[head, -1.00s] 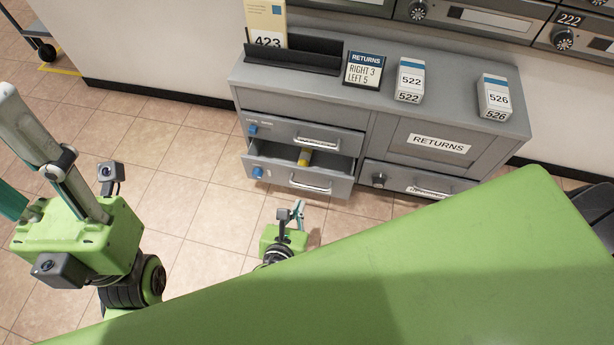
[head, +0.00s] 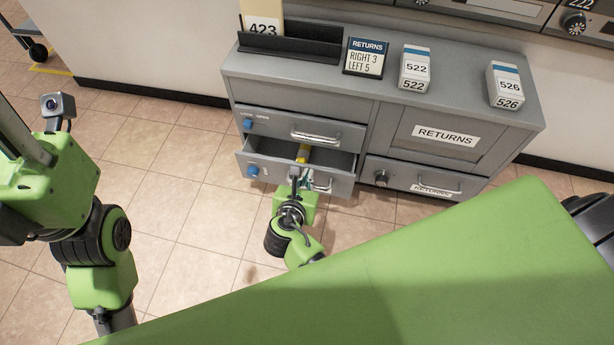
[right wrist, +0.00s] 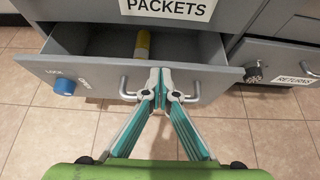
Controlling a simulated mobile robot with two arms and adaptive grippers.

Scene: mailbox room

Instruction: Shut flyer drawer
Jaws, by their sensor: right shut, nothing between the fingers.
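The open drawer (head: 265,172) is the lower left one of the grey cabinet, pulled partway out, with a blue lock knob (right wrist: 65,87) and a metal handle (right wrist: 192,94) on its front. I take it for the flyer drawer; no label on it is readable. A yellow roll-like item (right wrist: 142,45) lies inside. My right gripper (right wrist: 160,78) is shut and empty, its tips at the middle of the drawer front, overlapping the handle in view; contact cannot be told. In the head view it partly hides the drawer front. The left gripper's fingers are not in view.
The drawer above (head: 300,130), labelled PACKETS in the wrist view, is shut. To the right are a RETURNS panel (head: 440,138) and a shut drawer (head: 425,180) with a dial. A black tray (head: 290,45), a sign and two boxes stand on top. Tiled floor in front is free.

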